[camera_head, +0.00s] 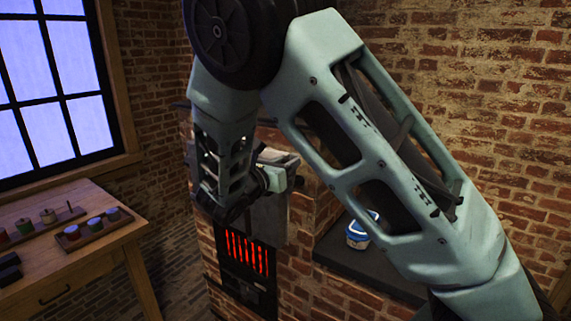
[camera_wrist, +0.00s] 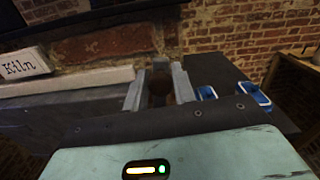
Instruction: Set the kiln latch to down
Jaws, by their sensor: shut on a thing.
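The brick kiln (camera_head: 247,215) stands in the middle of the head view, with a glowing red grate (camera_head: 247,252) low on its front. A white sign reading "Kiln" (camera_wrist: 22,65) shows at the left of the wrist view. My gripper (camera_wrist: 159,88) is at the kiln's upper front, its two grey fingers closed around a dark brown piece (camera_wrist: 158,92), which looks like the latch handle. The latch's own position is hard to tell, as my fingers and wrist cover most of it. In the head view my arm hides much of the kiln front.
Blue items also show right of my fingers in the wrist view (camera_wrist: 252,96). A wooden table (camera_head: 95,235) with trays of small coloured jars stands at left. Brick walls close the back.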

